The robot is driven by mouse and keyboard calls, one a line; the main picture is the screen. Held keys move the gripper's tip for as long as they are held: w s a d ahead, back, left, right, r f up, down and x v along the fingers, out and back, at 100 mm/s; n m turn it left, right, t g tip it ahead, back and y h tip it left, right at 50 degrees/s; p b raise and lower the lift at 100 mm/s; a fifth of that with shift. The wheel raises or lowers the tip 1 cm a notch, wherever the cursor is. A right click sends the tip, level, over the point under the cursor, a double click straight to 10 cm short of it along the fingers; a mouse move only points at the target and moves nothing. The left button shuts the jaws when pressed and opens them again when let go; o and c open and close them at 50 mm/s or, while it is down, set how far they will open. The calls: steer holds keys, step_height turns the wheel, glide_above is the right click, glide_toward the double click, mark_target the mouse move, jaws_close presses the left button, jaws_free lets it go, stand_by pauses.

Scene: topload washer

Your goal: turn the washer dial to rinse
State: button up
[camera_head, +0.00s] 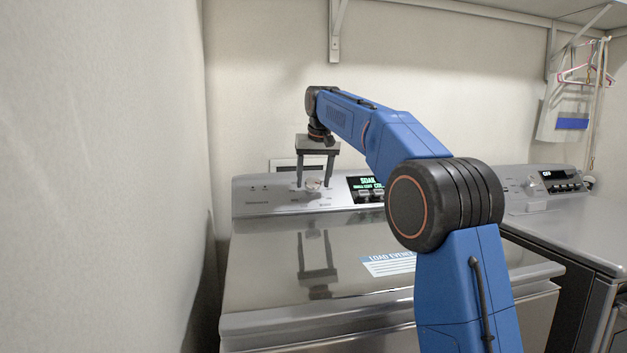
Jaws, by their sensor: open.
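The washer (262,287) stands ahead of me with its shiny lid closed. Its dial (313,184) is a small round knob on the back control panel (252,201). A display (368,183) to the right of the dial shows green text that seems to read "SOAK". My gripper (315,185) points down at the panel, open, with one finger on each side of the dial. I cannot tell whether the fingers touch the dial. The dial's markings are too small to read.
A second appliance (590,215) with its own panel stands to the right. A wall (110,170) is close on the left. A shelf (530,20) with brackets runs above, with hangers (585,76) at the right. A label (390,263) lies on the washer lid, which is otherwise clear.

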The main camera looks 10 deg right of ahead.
steer(key=c, duration=1.1)
steer(key=shift+o, duration=0.2)
